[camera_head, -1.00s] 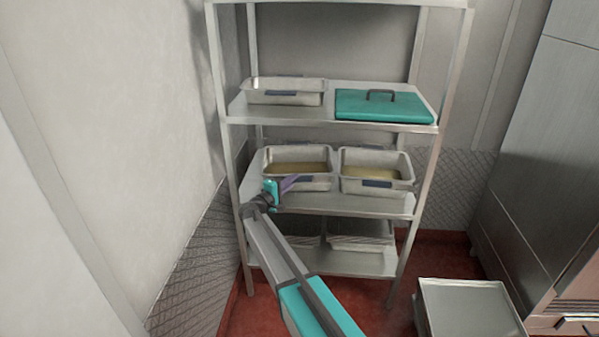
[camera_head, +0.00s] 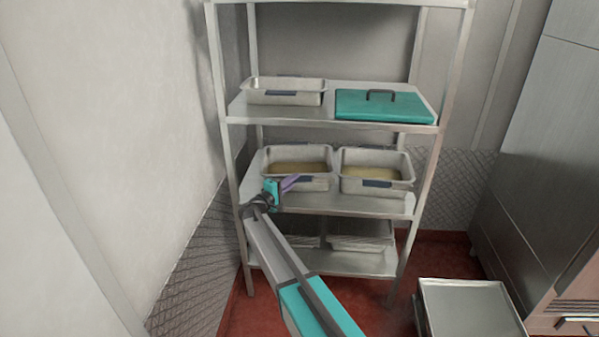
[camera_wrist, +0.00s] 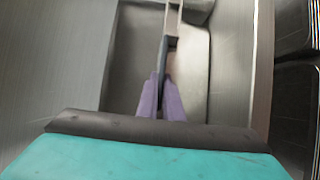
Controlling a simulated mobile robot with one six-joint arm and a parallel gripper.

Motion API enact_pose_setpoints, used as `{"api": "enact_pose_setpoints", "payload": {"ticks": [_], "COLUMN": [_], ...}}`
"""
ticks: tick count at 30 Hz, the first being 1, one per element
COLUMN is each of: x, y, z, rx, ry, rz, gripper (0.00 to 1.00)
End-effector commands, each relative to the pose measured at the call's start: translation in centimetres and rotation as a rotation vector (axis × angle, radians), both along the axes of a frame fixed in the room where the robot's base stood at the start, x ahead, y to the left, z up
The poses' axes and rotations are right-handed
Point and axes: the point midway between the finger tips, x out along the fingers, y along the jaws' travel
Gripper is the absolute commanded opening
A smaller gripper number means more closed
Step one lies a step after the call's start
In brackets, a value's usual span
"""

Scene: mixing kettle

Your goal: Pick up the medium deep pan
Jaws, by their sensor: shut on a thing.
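Two deep metal pans with dark blue labels stand side by side on the middle shelf. The left pan (camera_head: 321,183) and the right pan (camera_head: 402,188) each hold a yellowish-brown content. I cannot tell by size which one is the medium deep pan. My gripper (camera_head: 291,182) is at the front of the left pan, with its purple fingers against the front wall. In the wrist view, the fingers (camera_wrist: 165,85) are shut on the rim of the left pan (camera_wrist: 125,60). The pan sits level, and I see no clear gap beneath it.
A shallower metal pan (camera_head: 260,98) and a teal lid (camera_head: 362,106) with a dark handle sit on the shelf above. More pans (camera_head: 358,243) are on the bottom shelf. The rack's left post (camera_head: 229,150) is close to my gripper. A metal-topped unit (camera_head: 465,305) stands at lower right.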

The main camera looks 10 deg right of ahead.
Motion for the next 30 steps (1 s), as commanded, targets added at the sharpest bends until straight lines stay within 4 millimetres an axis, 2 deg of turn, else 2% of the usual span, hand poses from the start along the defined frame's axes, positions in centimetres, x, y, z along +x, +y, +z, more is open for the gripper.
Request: {"api": "enact_pose_setpoints", "payload": {"ticks": [17, 23, 30], "x": [0.0, 0.0, -0.1], "y": [0.0, 0.0, 0.0], "z": [1.1, 2.9, 5.9], "rx": [-0.005, -0.004, -0.004], "ry": [-0.006, -0.008, -0.010], "rz": [-0.001, -0.001, -0.001], "gripper": [0.00, 0.00, 0.00]}}
